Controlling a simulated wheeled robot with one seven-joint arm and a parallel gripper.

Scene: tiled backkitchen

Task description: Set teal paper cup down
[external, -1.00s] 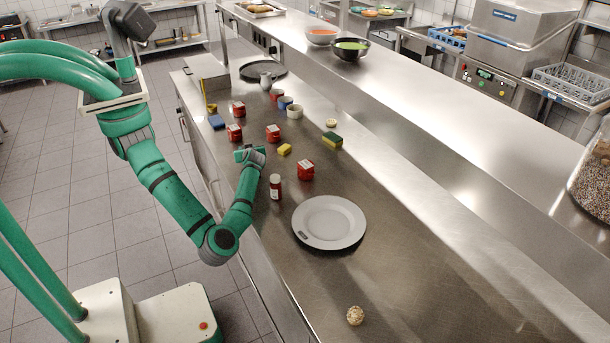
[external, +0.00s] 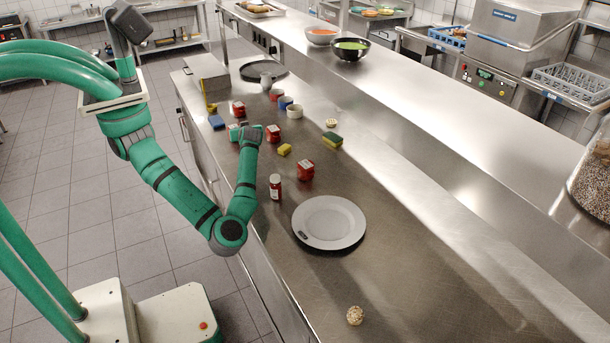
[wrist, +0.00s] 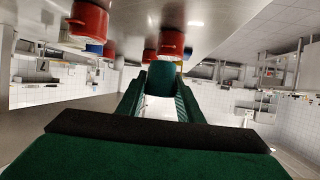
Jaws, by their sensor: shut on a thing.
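The teal paper cup (wrist: 162,75) shows in the wrist view between the two fingers of my gripper (wrist: 160,92), which is shut on it. The cup is hard to make out there, largely hidden by the gripper and wrist. I cannot tell whether its base touches the counter.
Small cups (external: 294,111), sponges (external: 332,140), a red bottle (external: 275,187) and a grey plate (external: 329,222) are also on the counter. The near counter end is mostly bare.

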